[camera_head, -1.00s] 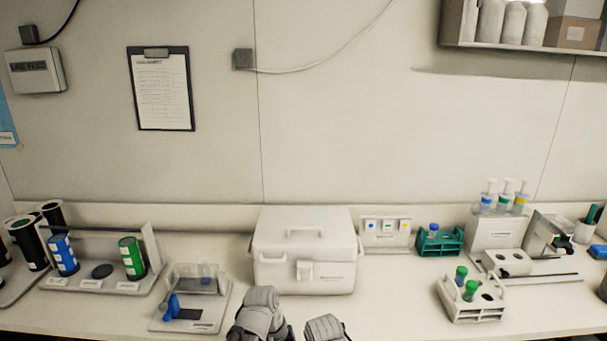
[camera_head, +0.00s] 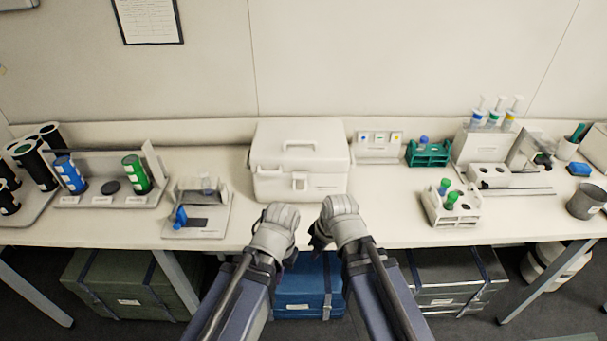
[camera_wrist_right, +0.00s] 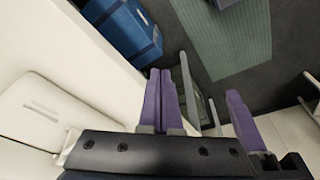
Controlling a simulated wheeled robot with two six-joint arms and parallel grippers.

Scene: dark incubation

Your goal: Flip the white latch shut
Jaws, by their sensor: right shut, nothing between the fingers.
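A white box (camera_head: 299,165) with a closed lid and a top handle stands on the bench in the head view. The white latch (camera_head: 300,181) is on the middle of its front face; its exact angle is too small to tell. My left gripper (camera_head: 278,216) is just in front of the box, below and left of the latch, with its fingers hidden. My right gripper (camera_head: 338,208) is in front of the box's right part, apart from the latch. In the right wrist view, the purple fingers of my right gripper (camera_wrist_right: 160,78) are together and empty.
A rack with green-capped tubes (camera_head: 450,208) stands right of the box, and a small stand with a blue item (camera_head: 197,222) stands left. Below the bench edge are a blue case (camera_head: 308,287), a green case (camera_head: 130,283) and a dark case (camera_head: 455,280).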

